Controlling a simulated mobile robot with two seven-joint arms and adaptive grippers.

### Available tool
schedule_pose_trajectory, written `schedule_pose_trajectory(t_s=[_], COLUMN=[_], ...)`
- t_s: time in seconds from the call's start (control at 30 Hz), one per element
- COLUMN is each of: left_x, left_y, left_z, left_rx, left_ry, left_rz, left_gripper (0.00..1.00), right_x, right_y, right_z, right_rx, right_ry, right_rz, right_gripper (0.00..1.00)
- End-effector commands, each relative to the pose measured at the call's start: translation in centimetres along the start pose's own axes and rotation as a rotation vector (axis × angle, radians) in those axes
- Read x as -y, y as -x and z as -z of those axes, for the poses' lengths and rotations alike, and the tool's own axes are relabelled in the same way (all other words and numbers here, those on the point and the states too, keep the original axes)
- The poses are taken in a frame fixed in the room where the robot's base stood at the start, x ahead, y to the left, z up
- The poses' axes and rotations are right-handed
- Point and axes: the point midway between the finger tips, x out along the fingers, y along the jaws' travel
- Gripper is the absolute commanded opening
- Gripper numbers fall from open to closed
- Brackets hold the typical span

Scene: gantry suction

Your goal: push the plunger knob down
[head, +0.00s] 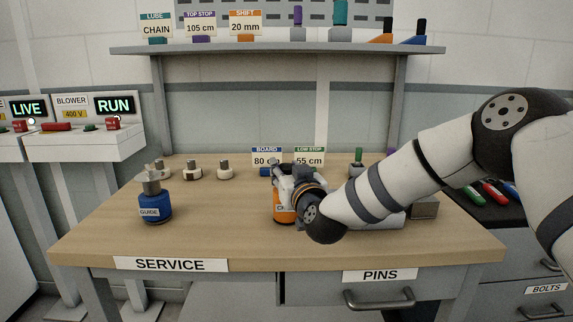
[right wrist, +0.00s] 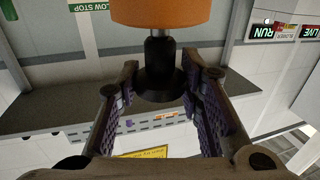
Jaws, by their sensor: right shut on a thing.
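An orange can (head: 284,208) stands on the wooden bench, partly hidden behind my right gripper and wrist. Its label is mostly covered. In the right wrist view, which is upside down, the can's orange body (right wrist: 160,12) is at the top, with a dark stem and a black flared plunger knob (right wrist: 159,84) on it. My left gripper is out of view.
A blue GUIDE can (head: 155,207) stands at the bench's left front. Several small knobbed pieces, such as one with a white base (head: 225,171), stand behind it. BOARD and LOW STOP signs (head: 309,157) stand at the back. The bench's front middle (head: 220,240) is clear.

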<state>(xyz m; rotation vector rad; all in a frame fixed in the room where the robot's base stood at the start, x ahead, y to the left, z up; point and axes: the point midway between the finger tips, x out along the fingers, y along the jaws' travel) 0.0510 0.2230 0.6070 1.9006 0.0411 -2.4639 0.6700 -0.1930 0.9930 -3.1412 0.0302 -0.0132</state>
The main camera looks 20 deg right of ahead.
Motion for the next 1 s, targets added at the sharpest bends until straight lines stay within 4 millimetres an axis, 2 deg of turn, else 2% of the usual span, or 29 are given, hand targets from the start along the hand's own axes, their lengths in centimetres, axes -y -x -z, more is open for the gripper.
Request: schedule_pose_trajectory(t_s=[0.03, 0.07, 0.13, 0.17, 0.43, 0.53, 0.67, 0.8, 1.0], left_x=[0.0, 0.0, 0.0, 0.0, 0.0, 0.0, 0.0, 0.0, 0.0], left_y=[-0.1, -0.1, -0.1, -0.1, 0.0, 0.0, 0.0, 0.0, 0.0], left_z=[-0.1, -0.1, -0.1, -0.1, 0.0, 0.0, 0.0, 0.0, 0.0], left_rx=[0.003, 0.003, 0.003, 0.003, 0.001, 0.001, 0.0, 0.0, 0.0], left_ry=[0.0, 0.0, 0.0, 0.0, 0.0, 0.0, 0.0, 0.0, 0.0], left_rz=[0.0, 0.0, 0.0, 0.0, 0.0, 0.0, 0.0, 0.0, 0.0], left_gripper=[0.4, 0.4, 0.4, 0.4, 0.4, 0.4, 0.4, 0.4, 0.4], right_x=[0.0, 0.1, 0.1, 0.1, 0.0, 0.1, 0.1, 0.1, 0.1], right_y=[0.1, 0.1, 0.1, 0.1, 0.1, 0.9, 4.0, 7.9, 11.5], right_z=[-0.9, -0.9, -0.9, -0.9, -0.5, -0.4, -0.4, -0.4, -0.5], right_rx=[0.019, 0.02, 0.019, 0.018, 0.011, 0.011, 0.013, 0.014, 0.014], right_ry=[0.0, 0.0, 0.001, 0.001, 0.001, 0.0, 0.001, 0.001, 0.0], right_rz=[0.003, 0.003, 0.003, 0.003, 0.002, 0.003, 0.005, 0.004, 0.003], right_gripper=[0.0, 0.36, 0.52, 0.55, 0.55, 0.55, 0.55, 0.55, 0.55])
